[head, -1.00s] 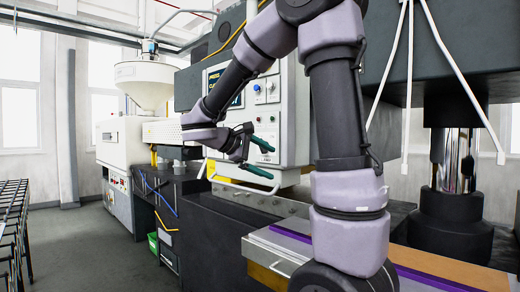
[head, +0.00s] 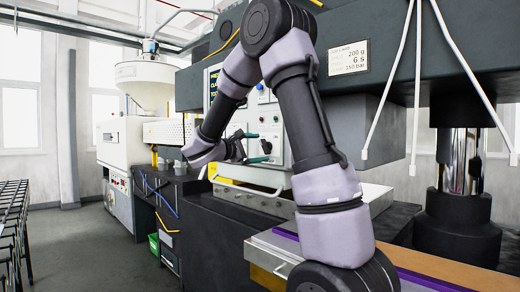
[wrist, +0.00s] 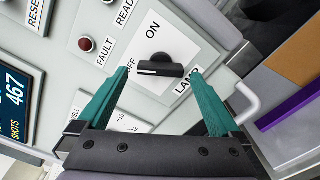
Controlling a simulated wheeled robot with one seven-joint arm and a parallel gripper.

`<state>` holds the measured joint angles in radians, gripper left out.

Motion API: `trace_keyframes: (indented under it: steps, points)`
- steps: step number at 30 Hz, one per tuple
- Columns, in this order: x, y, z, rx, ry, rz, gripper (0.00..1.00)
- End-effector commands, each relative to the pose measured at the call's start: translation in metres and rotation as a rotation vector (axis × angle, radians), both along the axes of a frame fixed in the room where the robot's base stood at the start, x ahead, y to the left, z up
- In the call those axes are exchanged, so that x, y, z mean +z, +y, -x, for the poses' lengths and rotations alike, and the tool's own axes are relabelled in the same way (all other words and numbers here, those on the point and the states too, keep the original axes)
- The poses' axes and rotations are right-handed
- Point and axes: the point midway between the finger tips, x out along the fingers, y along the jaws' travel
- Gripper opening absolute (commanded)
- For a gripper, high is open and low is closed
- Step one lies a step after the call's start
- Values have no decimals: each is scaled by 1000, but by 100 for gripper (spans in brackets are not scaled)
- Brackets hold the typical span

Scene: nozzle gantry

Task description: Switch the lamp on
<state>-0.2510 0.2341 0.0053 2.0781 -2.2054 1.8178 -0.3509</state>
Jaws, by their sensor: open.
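The lamp switch (wrist: 160,66) is a black rotary knob on a white plate marked ON, OFF and LAMP in the wrist view. Its handle lies nearly level in the picture, with a white line on its left part, on the OFF side. ON is printed above it. My gripper (wrist: 161,71) is open, its green fingertips left and right of the knob with a gap at each side. I cannot tell whether the tips are level with the knob in depth. In the head view my gripper (head: 264,147) is at the control panel (head: 268,112). The lamp itself is not identifiable.
A red FAULT light (wrist: 85,44) and a RESET label sit left of the switch, with a shots display (wrist: 13,92). A pale handle (wrist: 247,101) stands out on the right. In the head view a rail (head: 245,187) runs below the panel, and white rods (head: 390,80) hang at right.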

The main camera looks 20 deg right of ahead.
Motion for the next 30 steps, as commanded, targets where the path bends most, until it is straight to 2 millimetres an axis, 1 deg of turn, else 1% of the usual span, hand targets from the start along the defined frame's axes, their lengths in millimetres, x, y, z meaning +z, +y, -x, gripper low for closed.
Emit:
trace_keyframes:
  steps: [1, 4, 13, 14, 15, 17, 18, 19, 20, 26, 30]
  points:
    - [0, -5, -1, -2, 0, 0, 100]
    - [0, -10, -3, -1, -1, -1, 100]
    - [0, -12, -4, -1, 0, -1, 100]
    - [0, -12, -4, -1, 0, -1, 88]
    - [0, -12, -4, -1, 0, -1, 73]
    - [0, -12, -4, -1, 0, -1, 50]
    - [0, -12, -4, -1, 0, -1, 35]
    - [0, -12, -4, -1, 0, -1, 24]
    - [0, -12, -4, -1, 0, -1, 19]
    - [0, -12, -4, 0, -12, -5, 19]
    - [0, -11, -4, 0, -50, -20, 19]
